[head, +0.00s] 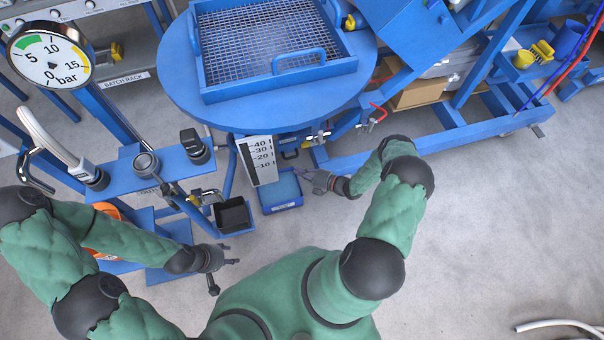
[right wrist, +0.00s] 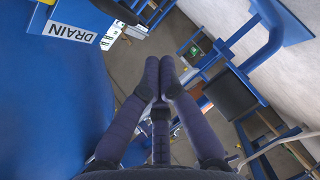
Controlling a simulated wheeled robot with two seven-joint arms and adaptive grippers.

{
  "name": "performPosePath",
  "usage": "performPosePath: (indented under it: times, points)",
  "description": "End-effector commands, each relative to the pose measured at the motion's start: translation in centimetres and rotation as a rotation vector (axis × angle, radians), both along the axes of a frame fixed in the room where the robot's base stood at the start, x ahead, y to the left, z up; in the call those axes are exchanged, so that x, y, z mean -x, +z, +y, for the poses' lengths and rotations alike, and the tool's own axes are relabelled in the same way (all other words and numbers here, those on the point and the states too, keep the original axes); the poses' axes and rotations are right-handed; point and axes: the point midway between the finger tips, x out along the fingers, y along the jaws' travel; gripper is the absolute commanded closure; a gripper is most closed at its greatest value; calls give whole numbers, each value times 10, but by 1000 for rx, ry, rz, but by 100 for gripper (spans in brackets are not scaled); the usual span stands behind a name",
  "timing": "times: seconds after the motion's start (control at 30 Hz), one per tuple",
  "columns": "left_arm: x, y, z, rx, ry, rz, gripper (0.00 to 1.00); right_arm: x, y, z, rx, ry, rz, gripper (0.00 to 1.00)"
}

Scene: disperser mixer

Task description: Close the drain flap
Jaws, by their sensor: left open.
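In the right wrist view a white DRAIN label (right wrist: 72,33) is on a blue surface at the top left. I cannot make out the drain flap for certain in either view. My right gripper (head: 306,174) is just right of the tray, near its back right corner. In the right wrist view its fingertips (right wrist: 160,64) are together with nothing seen between them. My left gripper (head: 226,276) is open and empty over the floor, lower left of the tray.
A round blue table (head: 180,75) with a mesh-bottomed basket (head: 275,95) overhangs the area behind the tray. A black bin (head: 232,214) stands left of the tray. A blue frame beam (head: 430,137) runs along the right.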

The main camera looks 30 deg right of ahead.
Motion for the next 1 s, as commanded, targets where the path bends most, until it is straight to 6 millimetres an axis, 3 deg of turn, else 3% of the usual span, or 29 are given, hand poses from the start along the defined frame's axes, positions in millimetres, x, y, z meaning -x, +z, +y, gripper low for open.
performPosePath:
  times: [0.5, 0.7, 1.0]
  points:
    - [-1, 25, 0, -1, 1, -3, 54, 66, 14, -47, 2, -8, 1, 100]
    - [-1, 28, 0, -1, 1, -3, 54, 78, 15, -55, 1, -6, 0, 100]
    - [-1, 28, 0, -1, 1, -3, 54, 78, 15, -55, -2, -7, 5, 100]
